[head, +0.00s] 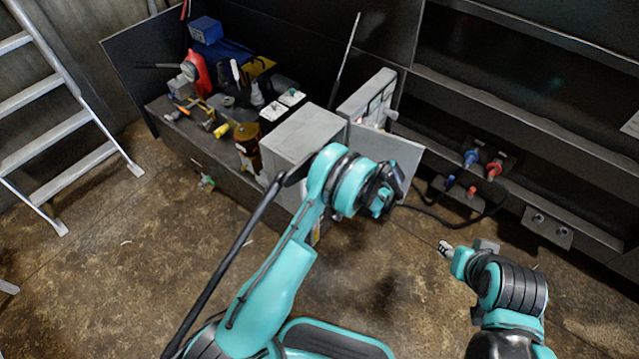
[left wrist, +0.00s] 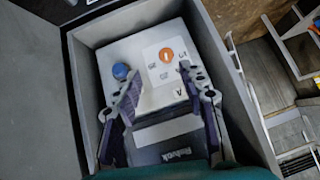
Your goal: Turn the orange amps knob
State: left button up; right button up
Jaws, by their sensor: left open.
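The orange amps knob (left wrist: 167,54) is a round knob with a pale bar across it, on a white label on the panel (left wrist: 147,47) inside an open grey box. In the left wrist view my left gripper (left wrist: 160,76) is open, its two fingers reaching toward the panel with a gap between them. The knob lies beyond the fingertips, nearer the right finger, and appears apart from them. In the head view my left gripper (head: 382,198) is in front of the box (head: 300,140), and the knob is hidden. My right gripper (head: 447,250) is low at the right, its jaws unclear.
A blue knob (left wrist: 120,71) sits left of the orange one. The box walls (left wrist: 85,80) surround the panel closely. The open door (head: 395,150) stands beside my left gripper. A bench (head: 190,142) with tools is at left. Blue and red connectors (head: 471,157) are at right.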

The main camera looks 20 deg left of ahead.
pick_arm(q)
jog(key=a+f+t+b, duration=0.1)
jog(key=a+f+b, duration=0.1)
jog(key=a+f, duration=0.3)
jog(key=shift+a+n+h+b, duration=0.35)
jog(key=shift+a+n+h, duration=0.05)
jog(key=shift+a, duration=0.2)
grip_shut()
